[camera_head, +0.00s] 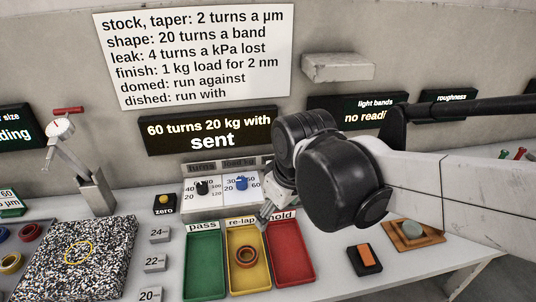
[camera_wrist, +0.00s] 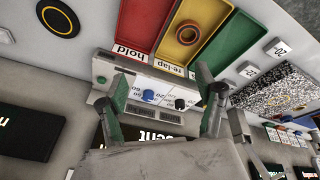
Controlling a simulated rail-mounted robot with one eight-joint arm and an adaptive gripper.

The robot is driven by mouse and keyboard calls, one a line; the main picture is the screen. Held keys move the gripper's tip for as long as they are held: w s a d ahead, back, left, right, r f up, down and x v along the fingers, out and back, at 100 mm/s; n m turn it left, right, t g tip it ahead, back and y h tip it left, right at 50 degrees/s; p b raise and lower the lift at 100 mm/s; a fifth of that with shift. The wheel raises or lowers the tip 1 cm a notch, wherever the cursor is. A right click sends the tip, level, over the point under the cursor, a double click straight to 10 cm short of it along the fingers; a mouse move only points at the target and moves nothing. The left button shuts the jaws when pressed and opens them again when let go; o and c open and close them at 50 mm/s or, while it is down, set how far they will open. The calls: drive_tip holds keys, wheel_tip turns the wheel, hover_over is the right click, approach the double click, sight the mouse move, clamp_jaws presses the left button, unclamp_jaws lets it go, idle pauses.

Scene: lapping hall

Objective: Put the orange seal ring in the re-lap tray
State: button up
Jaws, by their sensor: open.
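An orange seal ring (camera_head: 246,257) lies flat in the yellow re-lap tray (camera_head: 248,282), which is the middle one of three trays. The ring also shows in the wrist view (camera_wrist: 187,33), inside the yellow tray (camera_wrist: 177,52), apart from my gripper. My gripper (camera_head: 265,214) is just behind the trays, near the labels and in front of the control box. In the wrist view my gripper (camera_wrist: 165,100) is open, its fingers spread wide with nothing between them. The control box shows between and beyond the fingers.
The green pass tray (camera_head: 204,286) and red hold tray (camera_head: 291,281) flank the re-lap tray. The control box (camera_head: 191,172) with two knobs stands behind. A speckled plate (camera_head: 60,280), a dial gauge stand (camera_head: 97,192) and other rings are left. A black-and-orange block (camera_head: 364,260) is right.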

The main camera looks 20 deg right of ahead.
drive_tip(key=s+d+r+m+t, duration=0.3)
drive_tip(key=s+d+m, duration=0.2)
drive_tip(key=shift+d+m+t+h, duration=0.3)
drive_tip(key=shift+d+m, duration=0.1)
idle(1.2)
